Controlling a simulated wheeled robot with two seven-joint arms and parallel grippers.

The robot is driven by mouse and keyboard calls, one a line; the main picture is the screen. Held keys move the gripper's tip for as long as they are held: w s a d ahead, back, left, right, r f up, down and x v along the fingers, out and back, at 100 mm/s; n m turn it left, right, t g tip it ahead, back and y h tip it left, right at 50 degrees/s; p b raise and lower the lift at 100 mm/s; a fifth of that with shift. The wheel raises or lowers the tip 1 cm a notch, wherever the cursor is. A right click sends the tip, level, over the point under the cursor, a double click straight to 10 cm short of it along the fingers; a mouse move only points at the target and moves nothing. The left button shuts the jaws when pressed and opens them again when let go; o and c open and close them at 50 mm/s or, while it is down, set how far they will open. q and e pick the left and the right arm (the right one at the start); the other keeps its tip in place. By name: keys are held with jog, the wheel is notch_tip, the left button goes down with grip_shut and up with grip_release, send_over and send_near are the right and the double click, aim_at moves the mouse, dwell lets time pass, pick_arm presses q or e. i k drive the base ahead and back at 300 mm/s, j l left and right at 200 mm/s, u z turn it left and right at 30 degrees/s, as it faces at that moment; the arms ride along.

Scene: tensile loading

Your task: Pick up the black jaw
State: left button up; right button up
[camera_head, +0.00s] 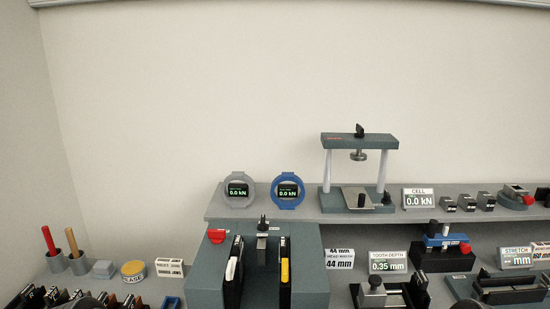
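Two upright black plates that look like jaws stand in the grey-teal block at the bottom centre: the left black plate (233,286) with a white marker and the right black plate (285,296) with a yellow marker. A row of dark pieces (33,297), some with orange-brown parts, is cut off by the bottom left edge; some may also be jaws. I cannot tell which piece is the black jaw of the task. Neither of my grippers is recognisable in this view.
A grey shelf (300,214) carries two round gauges (240,190) and a small press (360,140). Fixtures and labels crowd the right side. Red and brown handled tools (48,240), a yellow tin (133,268) and a white label block (170,267) stand left.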

aim_at(418, 284)
jog(key=u, duration=1.25)
jog(key=z, duration=2.25)
jog(key=u, duration=1.5)
jog(key=k+l, duration=0.15)
jog(key=l, duration=0.15)
jog(key=k+l, duration=0.15)
jog(key=l, duration=0.15)
jog(key=k+l+u, duration=0.1)
jog(key=l, duration=0.2)
jog(key=k, duration=0.05)
